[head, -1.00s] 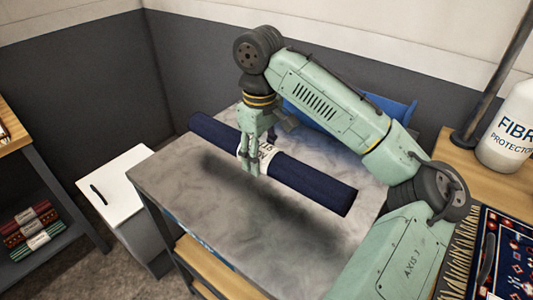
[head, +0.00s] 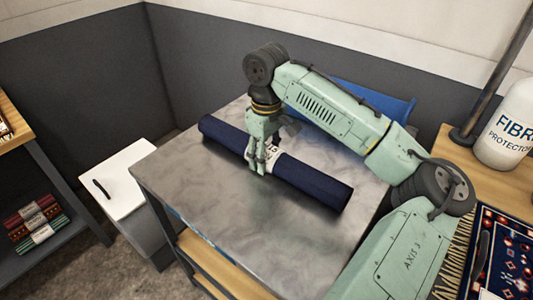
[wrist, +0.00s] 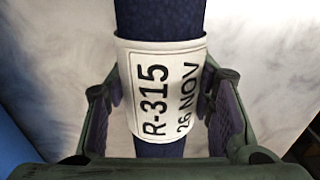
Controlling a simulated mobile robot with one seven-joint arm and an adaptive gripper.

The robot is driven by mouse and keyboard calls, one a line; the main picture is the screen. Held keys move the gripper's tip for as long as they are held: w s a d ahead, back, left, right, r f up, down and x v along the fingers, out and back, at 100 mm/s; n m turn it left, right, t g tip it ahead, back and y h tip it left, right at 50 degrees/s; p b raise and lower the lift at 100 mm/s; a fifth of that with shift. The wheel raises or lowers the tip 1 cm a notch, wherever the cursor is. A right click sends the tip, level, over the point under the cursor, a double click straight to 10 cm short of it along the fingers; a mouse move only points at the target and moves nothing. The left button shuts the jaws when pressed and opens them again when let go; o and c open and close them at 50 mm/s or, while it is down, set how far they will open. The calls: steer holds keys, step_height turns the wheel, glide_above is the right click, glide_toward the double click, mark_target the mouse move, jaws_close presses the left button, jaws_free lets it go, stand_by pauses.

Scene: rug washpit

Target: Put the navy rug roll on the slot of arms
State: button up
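The navy rug roll (head: 316,187) lies level at or just above the grey table top (head: 192,182), slanting from back left to front right. Whether it touches the table is hard to tell. A white label band around its middle reads R-315, 26 NOV in the wrist view (wrist: 160,85). My gripper (head: 260,168) points down with a finger on each side of the roll at the label, and appears shut on it. I cannot make out a slot of arms in these views.
A blue object (head: 368,100) stands at the table's back, partly behind my arm. A white-topped cabinet (head: 122,180) is at the left, and a shelf with several small rolls (head: 38,225) is farther left. A bottle (head: 508,125) and patterned rug (head: 505,250) are on the right.

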steer(key=o, duration=0.4)
steer(key=shift+o, duration=0.2)
steer(key=shift+r, duration=0.1)
